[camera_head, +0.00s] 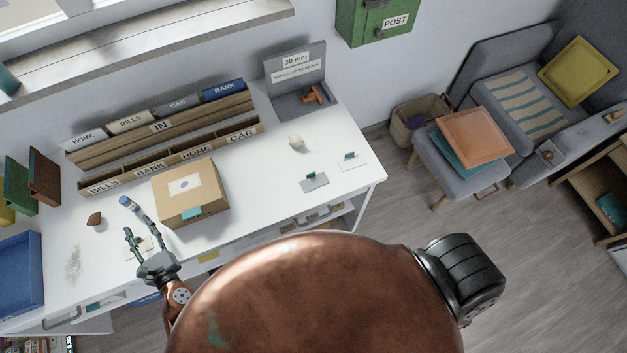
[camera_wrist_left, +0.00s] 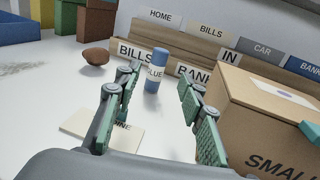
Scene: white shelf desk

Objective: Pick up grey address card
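A grey card (camera_head: 314,182) with a small dark green piece at its top edge lies on the right part of the white desk. A white card (camera_head: 351,162) with a similar piece lies just beyond it. My left gripper (camera_head: 141,227) is at the desk's left part, far from the grey card. Its fingers (camera_wrist_left: 158,104) are apart with nothing between them in the left wrist view. A cream card (camera_wrist_left: 103,131), partly hidden by a finger, lies below them. A blue-capped glue stick (camera_wrist_left: 157,70) stands just beyond the fingers. My right gripper does not show.
A cardboard box (camera_head: 191,194) stands between my left gripper and the grey card. A labelled wooden letter rack (camera_head: 165,143) runs behind it. A brown lump (camera_head: 95,218) and blue tray (camera_head: 20,272) are at left.

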